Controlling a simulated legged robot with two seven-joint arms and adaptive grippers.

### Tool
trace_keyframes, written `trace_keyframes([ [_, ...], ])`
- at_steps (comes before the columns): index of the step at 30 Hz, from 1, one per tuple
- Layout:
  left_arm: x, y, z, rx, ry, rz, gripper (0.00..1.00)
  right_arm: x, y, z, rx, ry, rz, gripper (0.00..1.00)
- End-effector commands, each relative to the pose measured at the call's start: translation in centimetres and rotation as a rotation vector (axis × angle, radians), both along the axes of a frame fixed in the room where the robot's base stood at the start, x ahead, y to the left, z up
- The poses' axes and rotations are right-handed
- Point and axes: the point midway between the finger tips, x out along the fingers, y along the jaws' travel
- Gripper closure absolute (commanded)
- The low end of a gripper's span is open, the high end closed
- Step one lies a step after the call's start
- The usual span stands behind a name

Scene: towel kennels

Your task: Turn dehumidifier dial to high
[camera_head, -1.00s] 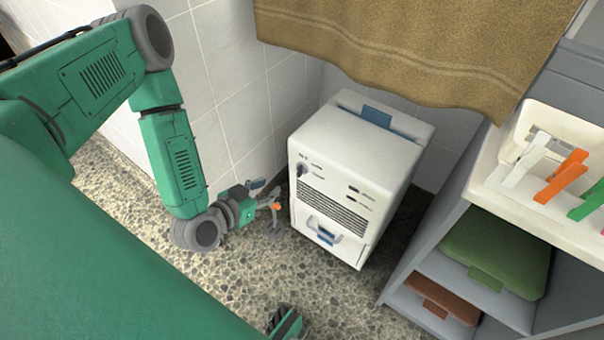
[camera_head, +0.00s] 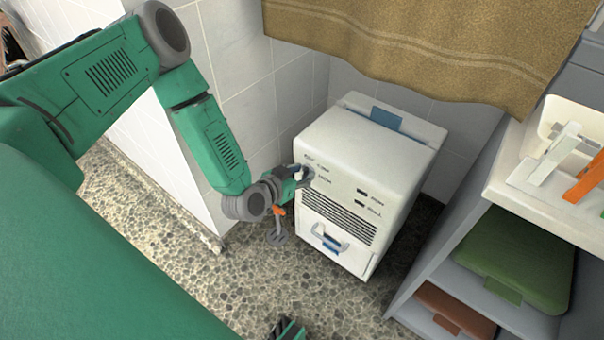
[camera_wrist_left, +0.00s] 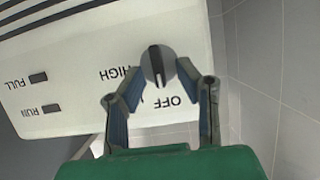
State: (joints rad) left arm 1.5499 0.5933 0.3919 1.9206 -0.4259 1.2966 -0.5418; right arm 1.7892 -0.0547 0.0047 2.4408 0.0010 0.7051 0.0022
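The white dehumidifier (camera_head: 360,158) stands on the floor near the tiled wall, its dial mostly hidden by my gripper in the head view. In the left wrist view the round grey dial (camera_wrist_left: 158,66) shows upside-down labels HIGH and OFF, with another mark partly hidden between them. My left gripper (camera_head: 303,175) is at the upper left of the front panel. In the wrist view its fingers (camera_wrist_left: 158,78) are open, one on each side of the dial; contact is unclear.
A brown towel (camera_head: 420,45) hangs above and behind the dehumidifier.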

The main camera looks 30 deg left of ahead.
Motion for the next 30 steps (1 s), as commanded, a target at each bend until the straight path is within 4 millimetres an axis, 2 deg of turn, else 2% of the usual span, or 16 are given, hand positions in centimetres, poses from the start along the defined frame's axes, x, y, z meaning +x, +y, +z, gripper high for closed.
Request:
trace_keyframes([
  [2, 0.0, 0.0, 0.0, 0.000, 0.000, 0.000, 0.74, 0.0, 0.0, 0.0, 0.000, 0.000, 0.000, 0.45],
  [4, 0.0, 0.0, 0.0, 0.000, 0.000, 0.000, 0.99, 0.0, 0.0, 0.0, 0.000, 0.000, 0.000, 0.45],
  [5, 0.0, 0.0, 0.0, 0.000, 0.000, 0.000, 1.00, 0.0, 0.0, 0.0, 0.000, 0.000, 0.000, 0.45],
  [17, -0.1, -0.1, 0.1, 0.035, -0.002, -0.002, 1.00, 0.0, 0.0, 0.6, 0.000, 0.000, 0.000, 0.45],
  [23, -0.1, -0.4, 0.2, 0.140, -0.010, -0.005, 1.00, 0.0, 0.0, 1.9, 0.000, 0.000, 0.000, 0.45],
  [30, -0.2, -0.8, 0.2, 0.347, -0.027, -0.007, 1.00, 0.0, 0.0, 3.8, 0.000, 0.000, 0.000, 0.45],
])
